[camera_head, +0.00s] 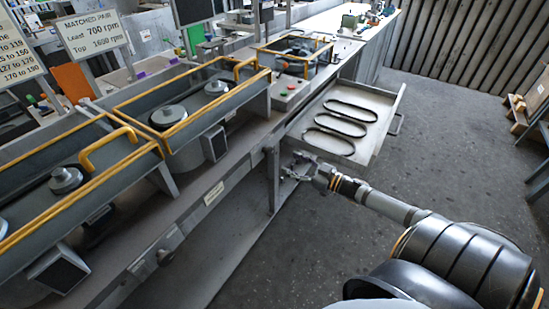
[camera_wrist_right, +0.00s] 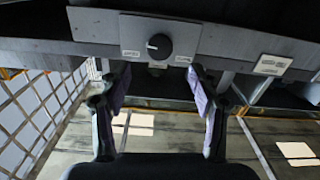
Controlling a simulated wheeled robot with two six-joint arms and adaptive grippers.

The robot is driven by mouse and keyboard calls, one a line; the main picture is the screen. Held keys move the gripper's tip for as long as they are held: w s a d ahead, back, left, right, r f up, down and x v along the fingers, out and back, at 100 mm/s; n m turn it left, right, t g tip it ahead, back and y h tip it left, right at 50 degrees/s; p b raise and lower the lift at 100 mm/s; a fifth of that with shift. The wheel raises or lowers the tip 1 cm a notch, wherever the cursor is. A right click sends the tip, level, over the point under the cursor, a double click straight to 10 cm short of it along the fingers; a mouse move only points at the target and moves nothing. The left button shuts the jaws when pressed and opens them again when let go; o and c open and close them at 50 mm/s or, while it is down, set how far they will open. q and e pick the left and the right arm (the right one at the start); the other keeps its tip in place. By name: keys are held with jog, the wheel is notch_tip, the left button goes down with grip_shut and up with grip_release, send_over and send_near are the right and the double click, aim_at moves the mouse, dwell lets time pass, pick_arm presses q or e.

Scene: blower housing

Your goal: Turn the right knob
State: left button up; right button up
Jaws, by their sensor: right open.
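A round black knob (camera_wrist_right: 159,46) with a light pointer mark sits on a grey plate on the bench front in the right wrist view. My right gripper (camera_wrist_right: 159,78) is open, with its two fingers apart and nothing between them. The knob is seen above the fingertips in the picture, about midway between them; no contact shows. In the head view my right gripper (camera_head: 293,171) is at the bench front, below the open drawer. The knob it faces cannot be made out there. Another dark knob (camera_head: 165,257) shows on the bench front at the lower left. My left gripper is out of view.
An open drawer (camera_head: 376,152) holding several black belts juts out above my right gripper. A bench leg (camera_head: 272,180) stands close to its left. Yellow-edged housings (camera_head: 185,122) with pulleys line the bench. A pale label (camera_wrist_right: 273,65) is right of the knob.

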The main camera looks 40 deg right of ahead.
aim_at(271, 154)
jog(key=b+x, duration=0.1)
jog(key=x, duration=0.5)
jog(key=shift+w+f+b, duration=0.1)
jog(key=shift+w+b, duration=0.3)
jog(key=shift+w+a, duration=0.35)
jog(key=shift+w, duration=0.3)
jog(key=shift+c, duration=0.3)
jog(key=c, duration=1.1)
